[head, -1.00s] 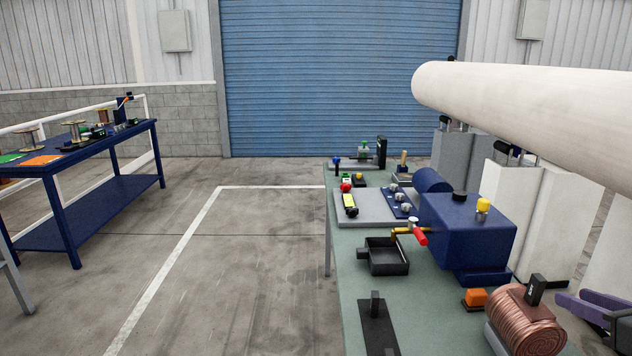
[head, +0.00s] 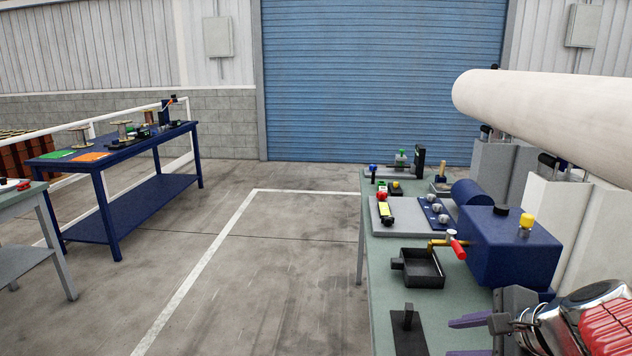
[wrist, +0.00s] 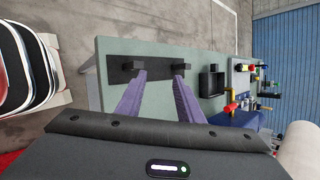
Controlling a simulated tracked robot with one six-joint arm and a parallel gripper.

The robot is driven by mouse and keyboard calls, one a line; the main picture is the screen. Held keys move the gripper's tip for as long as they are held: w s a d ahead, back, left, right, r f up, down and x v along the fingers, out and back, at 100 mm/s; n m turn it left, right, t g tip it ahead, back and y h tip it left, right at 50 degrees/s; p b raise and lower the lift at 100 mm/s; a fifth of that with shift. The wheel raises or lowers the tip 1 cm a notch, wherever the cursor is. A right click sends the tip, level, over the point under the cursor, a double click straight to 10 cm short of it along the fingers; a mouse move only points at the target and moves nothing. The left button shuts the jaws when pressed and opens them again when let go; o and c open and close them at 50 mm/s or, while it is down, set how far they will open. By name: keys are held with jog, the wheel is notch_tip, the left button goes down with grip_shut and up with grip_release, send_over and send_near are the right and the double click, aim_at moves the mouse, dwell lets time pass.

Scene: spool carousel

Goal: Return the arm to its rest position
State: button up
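My gripper (head: 449,338) shows at the bottom right of the head view, over the near part of the green bench (head: 386,300). Its two purple fingers point left and stand apart. In the wrist view the fingers (wrist: 160,76) are spread with nothing between them. Beyond their tips lies a black plate with upright black posts (wrist: 132,67); this plate also shows in the head view (head: 408,338), left of the fingers. I cannot tell how high the fingers are above the bench.
On the bench stand a black open box (head: 422,268), a blue machine (head: 508,250) with a red-handled tap (head: 456,246), and a grey panel (head: 383,222). A large white pipe (head: 550,98) runs behind. A blue table (head: 125,200) stands left, with open floor (head: 260,290) between.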

jog(key=s+a+f+n+g+h, duration=0.2)
jog(key=s+a+n, duration=0.8)
jog(key=n, duration=1)
jog(key=shift+s+a+h, duration=0.25)
jog(key=shift+s+h, duration=0.45)
jog(key=shift+s, duration=0.15)
jog(key=shift+f, duration=0.1)
